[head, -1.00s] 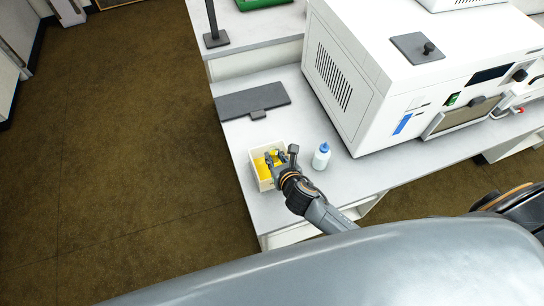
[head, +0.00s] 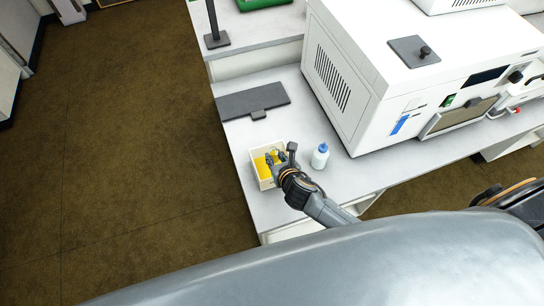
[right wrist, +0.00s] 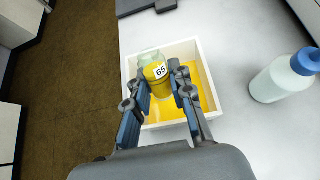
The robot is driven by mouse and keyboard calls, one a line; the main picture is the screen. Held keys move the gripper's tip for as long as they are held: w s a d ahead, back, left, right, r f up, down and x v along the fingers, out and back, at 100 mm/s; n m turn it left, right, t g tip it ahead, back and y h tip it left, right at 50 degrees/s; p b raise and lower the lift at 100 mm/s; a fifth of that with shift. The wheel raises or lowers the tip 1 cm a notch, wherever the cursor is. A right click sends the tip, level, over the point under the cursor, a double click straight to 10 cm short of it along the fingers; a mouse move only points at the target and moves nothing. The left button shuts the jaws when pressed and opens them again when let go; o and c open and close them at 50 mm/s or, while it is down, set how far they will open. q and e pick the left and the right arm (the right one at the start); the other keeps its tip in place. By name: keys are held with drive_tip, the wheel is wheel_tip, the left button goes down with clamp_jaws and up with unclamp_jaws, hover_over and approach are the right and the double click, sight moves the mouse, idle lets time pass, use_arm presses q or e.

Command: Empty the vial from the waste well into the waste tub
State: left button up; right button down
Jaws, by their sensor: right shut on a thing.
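The waste tub (head: 257,170) is a small white-walled open box with a yellow inside, near the left front edge of the bench. It also shows in the right wrist view (right wrist: 204,122). My right gripper (head: 279,160) is at the tub, with its fingers over it. In the right wrist view my right gripper (right wrist: 162,82) is shut on a small clear vial (right wrist: 155,70) with a "65" label and yellow in it. The vial appears tilted over the tub; whether liquid is flowing out cannot be told. The waste well is not identifiable. My left gripper is not in view.
A white bottle with a blue cap (head: 320,157) stands just right of the tub. A large white instrument (head: 350,90) stands further right. A dark grey flat plate (head: 250,100) lies behind the tub. The bench's left edge is close to the tub.

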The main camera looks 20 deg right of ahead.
drive_tip(key=shift+r, duration=0.1)
drive_tip(key=shift+s+g, duration=0.1)
drive_tip(key=shift+g, duration=0.2)
drive_tip(key=shift+r+g, duration=0.1)
drive_tip(key=shift+g, duration=0.4)
drive_tip(key=shift+s+g, duration=0.15)
drive_tip(key=shift+g, duration=0.15)
drive_tip(key=shift+g, duration=0.4)
drive_tip(key=shift+s+g, duration=0.1)
drive_tip(key=shift+g, duration=0.2)
